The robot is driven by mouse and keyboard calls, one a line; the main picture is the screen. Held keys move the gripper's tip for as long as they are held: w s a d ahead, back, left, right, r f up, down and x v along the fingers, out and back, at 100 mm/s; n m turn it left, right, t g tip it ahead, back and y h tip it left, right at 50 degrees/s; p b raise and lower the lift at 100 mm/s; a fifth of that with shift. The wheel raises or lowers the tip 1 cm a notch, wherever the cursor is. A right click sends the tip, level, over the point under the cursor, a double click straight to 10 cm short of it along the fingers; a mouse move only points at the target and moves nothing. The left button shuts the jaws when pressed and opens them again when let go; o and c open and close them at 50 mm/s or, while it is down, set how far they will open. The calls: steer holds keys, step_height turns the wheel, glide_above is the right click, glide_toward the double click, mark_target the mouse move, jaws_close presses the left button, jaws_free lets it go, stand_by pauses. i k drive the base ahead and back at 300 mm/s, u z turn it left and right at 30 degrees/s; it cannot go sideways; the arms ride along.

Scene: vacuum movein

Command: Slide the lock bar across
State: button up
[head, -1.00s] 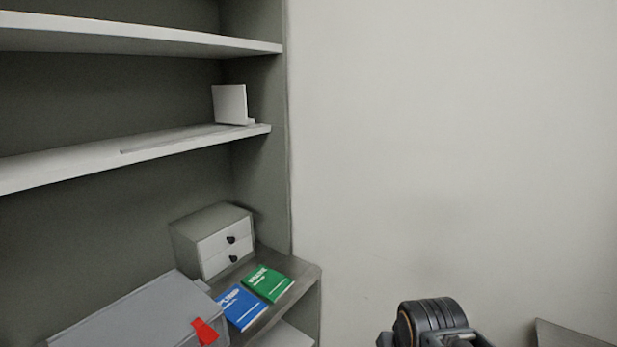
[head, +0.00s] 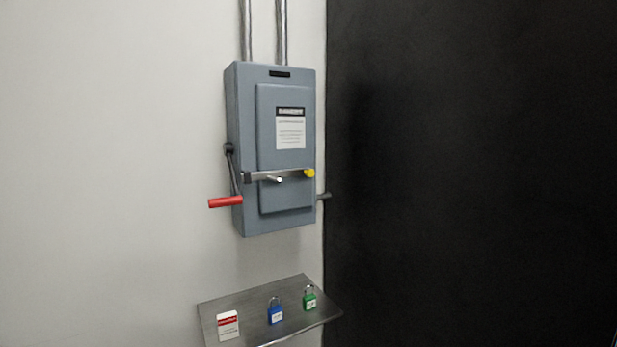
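A silver lock bar (head: 260,176) lies level across the lower front of a grey-blue electrical box (head: 245,110) on the wall. A short peg-like handle (head: 272,179) sticks out from the bar near its middle. A yellow knob (head: 310,173) sits at the bar's right end. A lever with a red grip (head: 226,202) hangs down on the box's left side. My gripper is not in view.
A metal shelf (head: 250,295) below the box holds a red-and-white tag (head: 228,325), a blue padlock (head: 275,311) and a green padlock (head: 310,298). A dark stub (head: 325,196) sticks out at the box's lower right. A black wall panel (head: 470,170) fills the right side.

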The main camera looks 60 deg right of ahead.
mark_target(271, 175)
steer(key=z, duration=0.3)
steer(key=i, duration=0.35)
steer(key=z, duration=1.85)
